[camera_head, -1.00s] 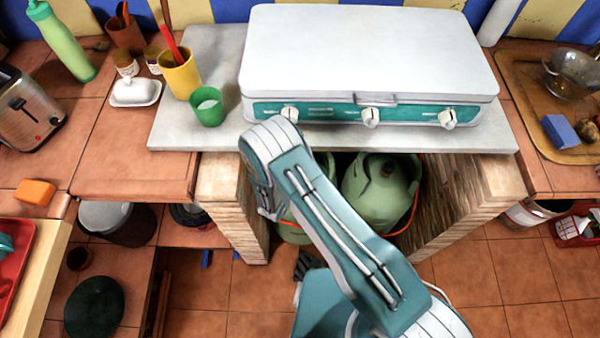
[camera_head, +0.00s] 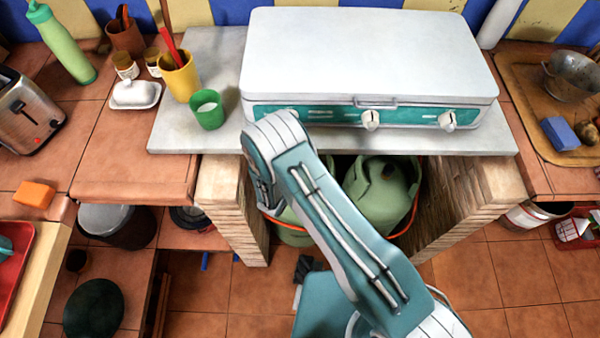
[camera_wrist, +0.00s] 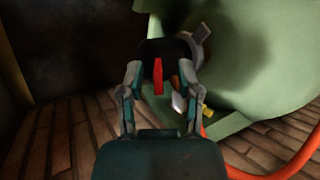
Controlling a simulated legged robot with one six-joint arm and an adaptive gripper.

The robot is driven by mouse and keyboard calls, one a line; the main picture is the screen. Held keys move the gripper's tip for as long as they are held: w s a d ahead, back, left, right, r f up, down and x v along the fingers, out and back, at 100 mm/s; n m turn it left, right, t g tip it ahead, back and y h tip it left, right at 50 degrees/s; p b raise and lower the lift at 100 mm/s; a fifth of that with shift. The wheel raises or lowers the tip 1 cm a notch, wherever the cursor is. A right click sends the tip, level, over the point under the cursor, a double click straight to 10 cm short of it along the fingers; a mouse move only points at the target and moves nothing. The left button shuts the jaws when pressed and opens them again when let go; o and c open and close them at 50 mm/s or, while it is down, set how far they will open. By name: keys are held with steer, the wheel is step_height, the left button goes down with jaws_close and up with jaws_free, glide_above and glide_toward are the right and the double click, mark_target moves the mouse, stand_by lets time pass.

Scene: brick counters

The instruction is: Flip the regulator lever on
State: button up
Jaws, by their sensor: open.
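In the wrist view, a red lever (camera_wrist: 158,76) stands upright between the two fingers of my gripper (camera_wrist: 161,72). The fingers are open, with one on each side of the lever, and a gap shows on both sides. Behind it is a dark round part, which looks like the regulator (camera_wrist: 163,49), next to a green gas bottle (camera_wrist: 255,60). I cannot tell how deep the lever sits between the fingers. In the head view, my arm hides the lever, and the green bottle (camera_head: 382,186) stands under the counter.
An orange hose (camera_wrist: 292,166) curves at the lower right of the wrist view. Brick walls (camera_head: 222,200) close in the niche on both sides. Above it, a grey slab (camera_head: 175,133) holds a white stove (camera_head: 370,55), a green cup (camera_head: 208,112) and a yellow cup (camera_head: 180,78).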

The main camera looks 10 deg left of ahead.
steer(key=v, duration=1.2)
